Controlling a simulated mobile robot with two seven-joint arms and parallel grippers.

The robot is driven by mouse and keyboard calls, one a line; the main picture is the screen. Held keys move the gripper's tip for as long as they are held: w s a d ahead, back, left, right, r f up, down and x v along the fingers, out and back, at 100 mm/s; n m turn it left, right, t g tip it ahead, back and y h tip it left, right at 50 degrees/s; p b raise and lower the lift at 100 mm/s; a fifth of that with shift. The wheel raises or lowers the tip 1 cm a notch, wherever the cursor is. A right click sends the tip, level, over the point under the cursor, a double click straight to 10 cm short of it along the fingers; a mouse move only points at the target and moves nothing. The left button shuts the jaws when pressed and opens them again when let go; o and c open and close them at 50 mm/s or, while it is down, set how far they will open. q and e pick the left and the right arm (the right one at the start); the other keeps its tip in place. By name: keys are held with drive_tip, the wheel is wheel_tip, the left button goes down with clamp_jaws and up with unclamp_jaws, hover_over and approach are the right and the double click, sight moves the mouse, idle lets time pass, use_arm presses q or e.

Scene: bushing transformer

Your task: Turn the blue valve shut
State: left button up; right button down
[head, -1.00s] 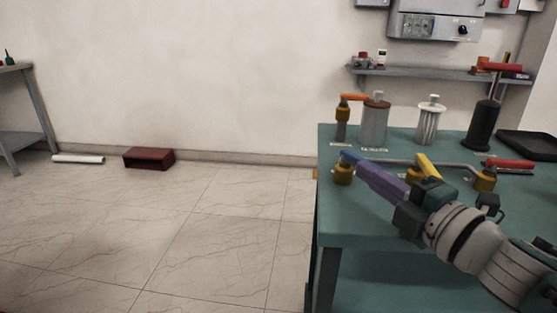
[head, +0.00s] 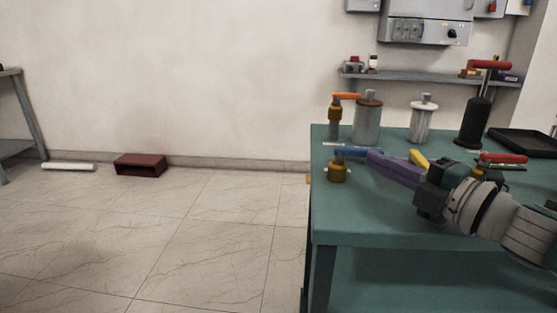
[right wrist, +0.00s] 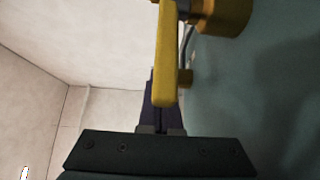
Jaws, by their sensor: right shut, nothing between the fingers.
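The blue valve handle (head: 352,152) sits on a brass valve body (head: 337,172) at the left end of the green table. The handle points right in the head view. My right gripper (head: 371,157) has purple fingers, shut with nothing between them. Its tips are at the right end of the blue handle; I cannot tell whether they touch. In the right wrist view, the purple fingers (right wrist: 153,100) lie partly behind a yellow handle (right wrist: 166,60), and the blue handle is not visible. My left gripper is not in view.
The yellow handle (head: 419,159) is close beside my right gripper. A red handle (head: 503,158) lies farther right. An orange-handled valve (head: 335,120), a grey cylinder (head: 367,122) and a white ribbed insulator (head: 423,120) stand behind. The table's front left (head: 345,220) is clear.

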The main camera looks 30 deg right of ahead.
drive_tip(key=shift+d, duration=0.15)
idle(0.5)
drive_tip(key=shift+s, duration=0.4)
drive_tip(key=s, duration=0.6)
drive_tip(key=s+d, duration=0.1)
drive_tip(key=s, duration=0.1)
drive_tip(key=shift+s+d+p, duration=0.1)
drive_tip(key=shift+s+p, duration=0.3)
drive_tip(key=shift+s, duration=0.15)
